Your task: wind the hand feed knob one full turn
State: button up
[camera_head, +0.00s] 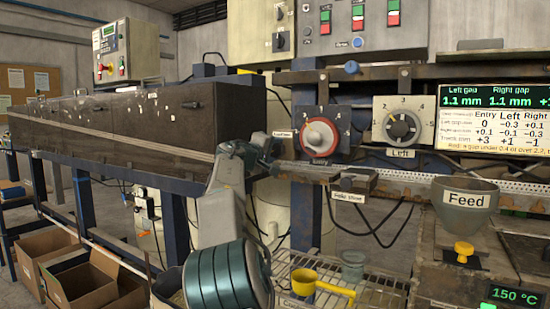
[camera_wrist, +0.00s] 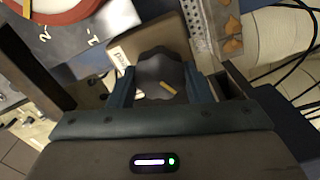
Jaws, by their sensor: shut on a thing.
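The hand feed knob (camera_wrist: 152,72) is a dark grey lobed knob with a short yellow mark, seen in the wrist view. My gripper (camera_wrist: 159,88) has its two blue fingers on opposite sides of this knob and is shut on it. A small white label stands beside the knob on a brown block. In the head view my gripper (camera_head: 305,172) is below the Entry dial, beside the bracket that carries the hand feed label (camera_head: 349,197).
The Entry dial (camera_head: 320,136) with its red ring is just above my gripper, and the Left dial (camera_head: 403,128) is to the right. A Feed hopper (camera_head: 464,200) and a wire rack with a yellow scoop (camera_head: 318,283) are lower down. Black cables hang below the bracket.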

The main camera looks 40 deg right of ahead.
jog(key=shift+w+a+f+m+b, duration=0.1)
jog(key=shift+m+b, duration=0.25)
jog(key=shift+m, duration=0.45)
jog(key=shift+w+m+b, duration=0.1)
jog(key=shift+m+b, duration=0.2)
jog(key=shift+m, duration=0.5)
jog(key=shift+s, duration=0.1)
jog(key=o, duration=1)
jog(key=shift+a, duration=0.15)
jog(key=b+v, duration=0.4)
jog(key=v, duration=0.9)
jog(key=shift+s+a, duration=0.25)
